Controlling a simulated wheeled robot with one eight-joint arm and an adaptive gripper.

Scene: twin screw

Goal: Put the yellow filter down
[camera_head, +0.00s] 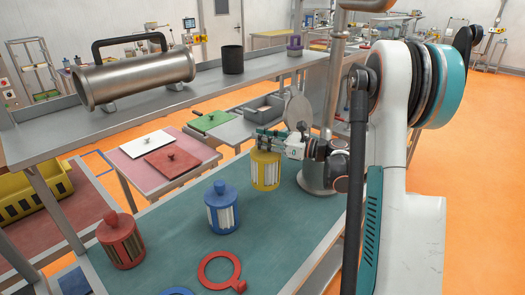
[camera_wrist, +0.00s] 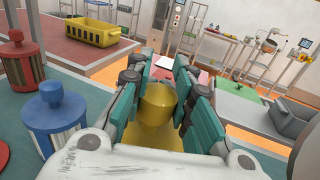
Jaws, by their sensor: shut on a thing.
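The yellow filter (camera_head: 265,172) is upright above or on the teal table top (camera_head: 175,225), towards its far right end. I cannot tell whether its base touches the surface. My gripper (camera_head: 268,141) is at its top, shut on its knob. In the wrist view, the green finger pads of my gripper (camera_wrist: 160,82) stand on both sides of the yellow knob (camera_wrist: 158,103), with the filter's yellow lid (camera_wrist: 150,138) below. The filter's lower body is hidden in that view.
A blue filter (camera_head: 222,210) and a red filter (camera_head: 121,242) stand on the same table. A red ring (camera_head: 205,282) lies near the front. A metal cylinder (camera_head: 135,78) and a black cup (camera_head: 232,60) are on the shelf behind. Bare surface lies between the blue and yellow filters.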

